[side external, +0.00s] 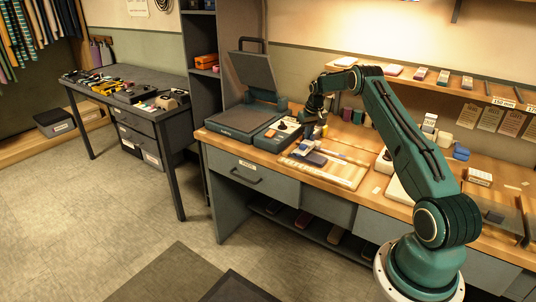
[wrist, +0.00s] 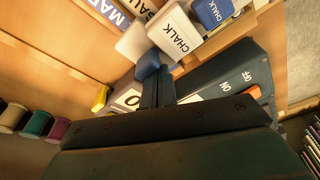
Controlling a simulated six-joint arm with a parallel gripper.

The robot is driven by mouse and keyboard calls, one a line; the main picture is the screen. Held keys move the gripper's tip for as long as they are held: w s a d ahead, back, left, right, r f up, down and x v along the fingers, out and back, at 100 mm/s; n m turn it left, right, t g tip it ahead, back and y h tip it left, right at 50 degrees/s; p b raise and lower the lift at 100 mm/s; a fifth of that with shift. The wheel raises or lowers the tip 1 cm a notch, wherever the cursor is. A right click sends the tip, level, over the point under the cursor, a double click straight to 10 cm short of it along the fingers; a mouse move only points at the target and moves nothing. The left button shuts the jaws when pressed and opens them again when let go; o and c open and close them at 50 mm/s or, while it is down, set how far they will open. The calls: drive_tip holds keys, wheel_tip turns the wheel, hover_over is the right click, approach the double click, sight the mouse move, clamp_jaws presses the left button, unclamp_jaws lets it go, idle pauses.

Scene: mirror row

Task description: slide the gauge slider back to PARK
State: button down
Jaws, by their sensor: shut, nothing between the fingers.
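My gripper (side external: 309,118) is at the left part of the bench, just above the right side of a dark teal control box (side external: 270,142). In the wrist view my gripper's dark fingers (wrist: 158,88) are together and hold nothing. The control box (wrist: 222,75) shows beyond them with ON and OFF marks and an orange switch part (wrist: 250,93). A white plate marked 0 (wrist: 127,99) shows just left of the fingers. I cannot pick out the gauge slider or a PARK mark. My gripper hides part of that area, and I cannot tell whether it touches anything.
A press with a raised lid (side external: 254,71) stands left of my gripper. White and blue chalk blocks (wrist: 176,31) lie close beyond the fingers in the wrist view. Spools (wrist: 38,123) stand at its left. A light board (side external: 341,171) lies on the bench at right.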

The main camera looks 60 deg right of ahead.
drive_tip(key=shift+s, duration=9.65)
drive_tip(key=shift+r, duration=0.2)
wheel_tip(320, 180, up, 7)
drive_tip(key=w, duration=0.1)
drive_tip(key=shift+w+f, duration=0.15)
